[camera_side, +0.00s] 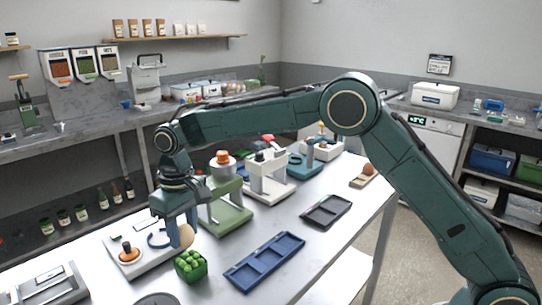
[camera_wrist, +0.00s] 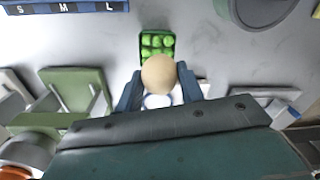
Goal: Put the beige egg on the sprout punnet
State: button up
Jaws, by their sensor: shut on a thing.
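My gripper (camera_side: 178,230) is low over the white table and shut on the beige egg (camera_side: 187,236). In the wrist view the egg (camera_wrist: 159,73) sits between the two blue-grey fingers of my gripper (camera_wrist: 159,84). The sprout punnet (camera_side: 190,266), a small green tray of round green sprouts, stands on the table just in front of the egg in the side view. In the wrist view the punnet (camera_wrist: 157,44) is just above the egg, which overlaps its near edge in the picture. I cannot tell whether egg and punnet touch.
A blue compartment tray (camera_side: 264,262) lies right of the punnet, with a dark tray (camera_side: 326,212) behind it. A white device with an orange-topped knob (camera_side: 129,254) stands left of my gripper. A green stand (camera_side: 226,208) is close behind. Bare table lies between punnet and blue tray.

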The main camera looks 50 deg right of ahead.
aim_at(186, 244)
jog(key=shift+f, duration=1.95)
jog(key=shift+f, duration=0.15)
jog(key=o, duration=0.7)
jog(key=shift+o, duration=0.2)
jog(key=r, duration=1.1)
jog(key=shift+w+d+r, duration=0.1)
jog(key=shift+d+r, duration=0.15)
jog(key=shift+r, duration=0.45)
